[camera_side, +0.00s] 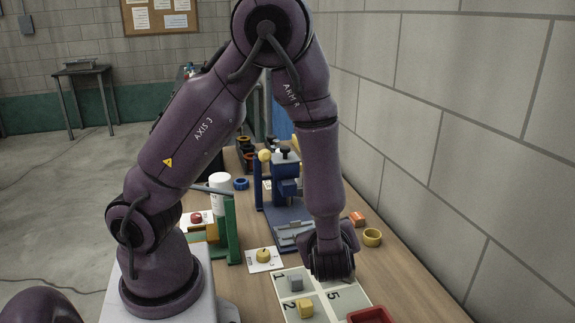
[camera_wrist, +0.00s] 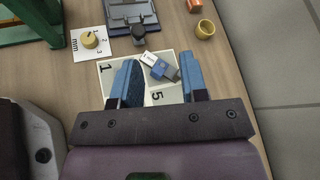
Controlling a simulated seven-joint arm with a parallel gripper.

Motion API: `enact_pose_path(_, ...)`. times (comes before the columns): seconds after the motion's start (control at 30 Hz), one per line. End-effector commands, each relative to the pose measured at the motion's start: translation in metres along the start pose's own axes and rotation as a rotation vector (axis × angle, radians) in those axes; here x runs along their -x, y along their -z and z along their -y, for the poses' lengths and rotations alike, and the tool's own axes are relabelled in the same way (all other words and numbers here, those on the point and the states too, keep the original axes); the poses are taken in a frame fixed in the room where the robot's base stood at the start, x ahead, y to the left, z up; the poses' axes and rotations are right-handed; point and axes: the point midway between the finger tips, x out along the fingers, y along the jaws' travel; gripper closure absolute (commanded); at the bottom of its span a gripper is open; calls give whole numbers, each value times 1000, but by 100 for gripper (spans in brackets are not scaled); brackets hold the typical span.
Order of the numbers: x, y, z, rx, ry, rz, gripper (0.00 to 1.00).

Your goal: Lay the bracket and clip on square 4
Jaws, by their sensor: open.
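My gripper (camera_side: 331,272) is low over the numbered board (camera_side: 318,308) in the side view. In the wrist view its two blue fingers stand apart, so my gripper (camera_wrist: 158,60) is open. A small blue-and-grey piece, seemingly the bracket and clip (camera_wrist: 161,68), lies at a slant on the board between and beyond the fingers, in the square above the one marked 5. That square's number cannot be read clearly. In the side view my gripper hides this piece.
A red tray (camera_side: 370,315) stands at the board's near right. A blue fixture (camera_side: 290,228), a green stand (camera_side: 231,235) and a yellow knob on a card (camera_side: 263,256) stand farther back. The wall borders the right.

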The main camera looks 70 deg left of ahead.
Motion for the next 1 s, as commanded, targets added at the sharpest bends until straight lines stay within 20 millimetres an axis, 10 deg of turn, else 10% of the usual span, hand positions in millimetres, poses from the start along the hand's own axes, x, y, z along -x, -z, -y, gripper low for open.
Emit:
enact_pose_path(0.2,25,-66,-15,509,-333,-103,60)
enact_pose_path(0.6,109,-130,-23,1355,-735,-575,60)
enact_pose_path(1.0,152,-155,-14,1636,-799,-854,60)
